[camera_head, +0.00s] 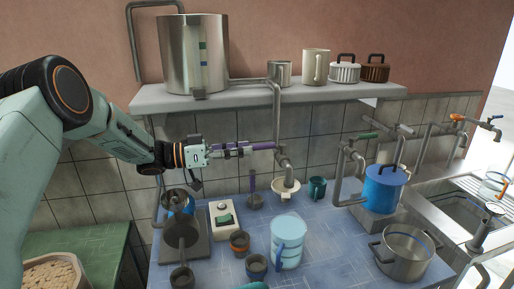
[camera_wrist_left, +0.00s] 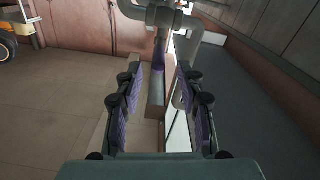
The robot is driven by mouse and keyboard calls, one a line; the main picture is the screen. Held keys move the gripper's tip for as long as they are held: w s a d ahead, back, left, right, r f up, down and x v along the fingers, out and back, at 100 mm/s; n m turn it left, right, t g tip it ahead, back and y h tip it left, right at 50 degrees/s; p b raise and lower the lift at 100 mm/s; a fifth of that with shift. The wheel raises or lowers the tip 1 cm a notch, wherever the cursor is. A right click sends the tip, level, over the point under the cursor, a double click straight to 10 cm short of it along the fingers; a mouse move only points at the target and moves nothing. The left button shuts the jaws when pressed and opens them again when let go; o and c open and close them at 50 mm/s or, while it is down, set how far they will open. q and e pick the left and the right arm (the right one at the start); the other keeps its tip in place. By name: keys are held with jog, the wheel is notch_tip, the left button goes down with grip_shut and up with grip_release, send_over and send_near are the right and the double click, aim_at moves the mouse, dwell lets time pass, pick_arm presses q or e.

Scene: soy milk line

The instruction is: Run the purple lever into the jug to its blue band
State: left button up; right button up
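The purple lever (camera_head: 263,146) sticks out to the left from the grey pipe tap (camera_head: 281,155) at the tiled wall. My left gripper (camera_head: 238,150) is level with the lever, at its free end. In the left wrist view the gripper (camera_wrist_left: 158,72) is open, with purple-padded fingers apart, and the purple lever (camera_wrist_left: 159,55) shows between the fingertips; contact is not visible. A pale blue jug (camera_head: 289,228) with blue markings stands upright on the blue table in front of the tap. A cream funnel-like piece (camera_head: 285,187) is below the spout. My right gripper is not in view.
A shelf (camera_head: 230,97) holding a large steel tank (camera_head: 193,55) is above the gripper. Small dark cups (camera_head: 257,267), a white switch box (camera_head: 222,217) and a steel pot (camera_head: 405,252) stand on the table. A blue lidded pot (camera_head: 383,188) stands to the right.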

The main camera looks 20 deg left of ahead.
pick_arm(q)
jog(key=v, duration=0.6)
dwell(0.3)
dwell(0.4)
dwell(0.4)
